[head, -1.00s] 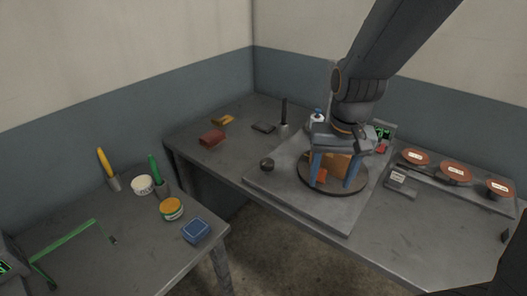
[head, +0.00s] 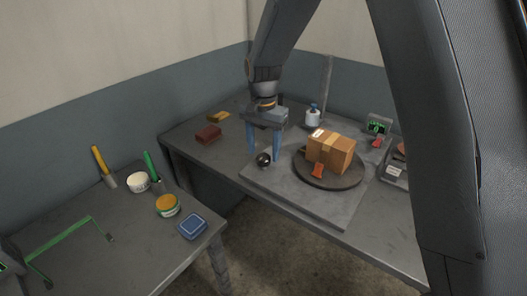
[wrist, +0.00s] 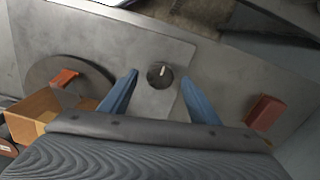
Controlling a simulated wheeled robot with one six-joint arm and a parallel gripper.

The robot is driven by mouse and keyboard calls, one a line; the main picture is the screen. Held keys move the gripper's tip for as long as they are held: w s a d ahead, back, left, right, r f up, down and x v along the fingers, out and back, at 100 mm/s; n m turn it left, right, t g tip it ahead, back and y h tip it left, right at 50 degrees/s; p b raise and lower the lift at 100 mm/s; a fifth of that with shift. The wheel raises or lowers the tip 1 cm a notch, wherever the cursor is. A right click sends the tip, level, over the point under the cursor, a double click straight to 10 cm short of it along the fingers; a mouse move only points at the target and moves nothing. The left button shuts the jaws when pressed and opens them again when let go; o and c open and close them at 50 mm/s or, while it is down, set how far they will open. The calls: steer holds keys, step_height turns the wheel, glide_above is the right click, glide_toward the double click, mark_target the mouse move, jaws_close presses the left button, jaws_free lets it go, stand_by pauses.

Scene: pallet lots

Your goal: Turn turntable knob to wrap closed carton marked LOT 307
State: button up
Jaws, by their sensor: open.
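The closed brown carton (head: 331,152) with tan tape and a white label sits on the round dark turntable (head: 313,178); the label's print is too small to read. The dark round knob (head: 264,160) stands on the grey base plate (head: 318,203), left of the turntable. My gripper (head: 264,157) is open, its blue fingers pointing down around or just above the knob. In the wrist view the knob (wrist: 160,75) shows between and beyond the spread fingertips, a pale mark on its top. The carton (wrist: 37,115) shows at the left there. I cannot tell any contact with the knob.
An orange-red piece (head: 317,171) is on the turntable before the carton. A white bottle (head: 312,117) and a grey post (head: 326,85) stand behind. A red block (head: 208,134) lies left of my gripper. A small green display (head: 378,125) stands at the right.

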steer(key=shift+f, duration=0.95)
steer(key=shift+c, duration=0.5)
steer(key=c, duration=1)
steer(key=shift+o, duration=0.2)
steer(key=shift+n, duration=0.4)
